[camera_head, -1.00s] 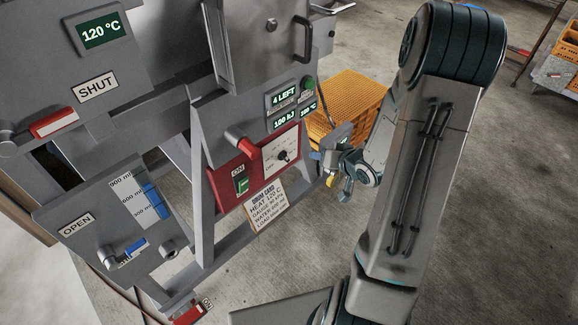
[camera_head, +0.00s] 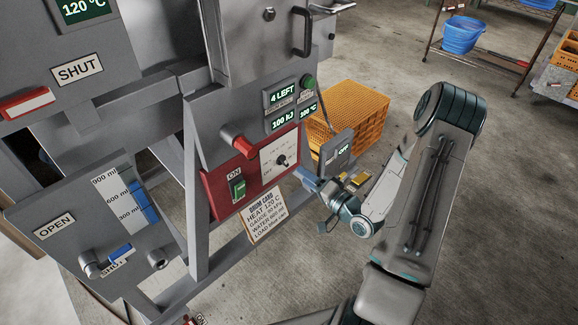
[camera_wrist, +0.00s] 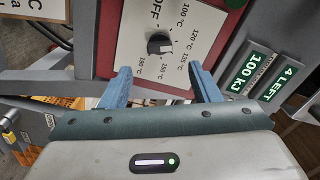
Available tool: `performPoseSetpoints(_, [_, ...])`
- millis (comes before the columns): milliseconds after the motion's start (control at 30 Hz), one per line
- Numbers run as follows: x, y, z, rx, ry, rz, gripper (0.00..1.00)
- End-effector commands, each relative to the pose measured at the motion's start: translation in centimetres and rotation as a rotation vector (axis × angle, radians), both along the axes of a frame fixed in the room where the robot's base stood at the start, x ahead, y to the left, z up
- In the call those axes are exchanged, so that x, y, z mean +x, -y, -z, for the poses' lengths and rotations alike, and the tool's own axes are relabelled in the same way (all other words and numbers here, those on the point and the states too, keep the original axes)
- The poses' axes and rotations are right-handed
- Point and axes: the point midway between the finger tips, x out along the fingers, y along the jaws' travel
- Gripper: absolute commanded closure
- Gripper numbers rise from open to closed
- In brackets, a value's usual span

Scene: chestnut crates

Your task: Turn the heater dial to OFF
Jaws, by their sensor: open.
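The heater dial (camera_head: 281,160) is a small dark round knob on a white plate (camera_head: 268,165) with a red surround, on the front of the grey machine. In the wrist view, the dial (camera_wrist: 159,43) shows a pale mark on its lower right side, facing the temperature numbers and away from the word OFF. My gripper (camera_wrist: 160,72) is open, with its two blue fingers apart and nothing between them. The dial appears centred just beyond the fingertips, apart from them. In the head view my gripper (camera_head: 318,190) is right of and below the dial.
A red-handled lever (camera_head: 238,140) and a green ON switch (camera_head: 238,187) are left of the dial. A card (camera_head: 265,215) hangs below. Lit displays (camera_head: 283,122) sit above. Orange crates (camera_head: 358,108) stand behind my gripper.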

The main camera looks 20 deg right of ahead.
Motion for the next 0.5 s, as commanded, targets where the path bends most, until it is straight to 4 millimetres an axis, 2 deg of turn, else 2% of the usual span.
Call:
performPoseSetpoints(200, [4.0,-2.3,0.1,-0.003,0.002,-0.002,0.44])
performPoseSetpoints(333, [5.7,-3.3,0.1,-0.003,0.001,-0.001,0.44])
performPoseSetpoints(500, [6.8,-3.9,0.0,-0.002,0.000,0.000,0.44])
